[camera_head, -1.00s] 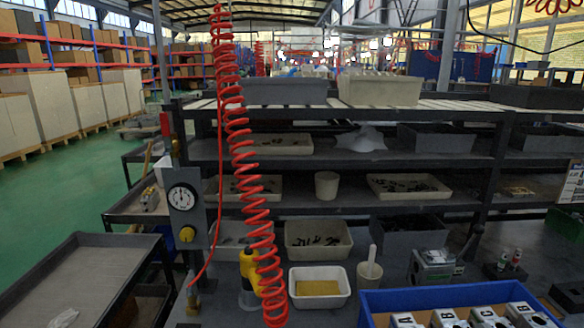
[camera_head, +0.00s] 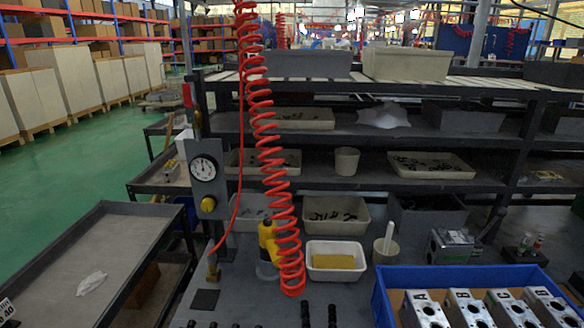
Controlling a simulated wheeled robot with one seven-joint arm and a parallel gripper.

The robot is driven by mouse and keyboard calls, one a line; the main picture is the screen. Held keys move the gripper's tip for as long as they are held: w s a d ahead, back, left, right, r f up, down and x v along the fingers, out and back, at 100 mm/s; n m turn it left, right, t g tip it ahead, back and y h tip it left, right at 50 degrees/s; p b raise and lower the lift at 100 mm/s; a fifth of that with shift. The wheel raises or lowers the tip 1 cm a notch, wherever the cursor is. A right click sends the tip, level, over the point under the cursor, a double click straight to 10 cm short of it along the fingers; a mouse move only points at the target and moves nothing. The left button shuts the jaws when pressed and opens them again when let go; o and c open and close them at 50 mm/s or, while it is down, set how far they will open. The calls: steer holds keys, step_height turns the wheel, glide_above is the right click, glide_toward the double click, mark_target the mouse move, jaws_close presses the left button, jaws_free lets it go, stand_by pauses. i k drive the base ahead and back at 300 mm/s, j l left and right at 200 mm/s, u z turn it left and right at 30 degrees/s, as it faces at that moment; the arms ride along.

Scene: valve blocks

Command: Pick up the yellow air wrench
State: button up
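The yellow air wrench (camera_head: 267,240) stands on the workbench, left of the middle of the head view. It is partly hidden behind the coiled red air hose (camera_head: 265,130), which hangs down from above in front of it. The wrench stands in or on a greyish base, though the hose makes this hard to tell. My gripper is not in the head view.
A white tray with a yellow sponge (camera_head: 334,262) stands just right of the wrench. A pressure gauge post (camera_head: 204,168) rises to its left. A blue crate (camera_head: 382,308) with lettered metal blocks is at the right front. Black cylindrical parts (camera_head: 306,316) stand at the front edge.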

mark_target(268, 249)
steer(key=z, duration=2.05)
steer(key=u, duration=2.5)
steer(key=i+z, duration=0.2)
steer(key=i, duration=0.35)
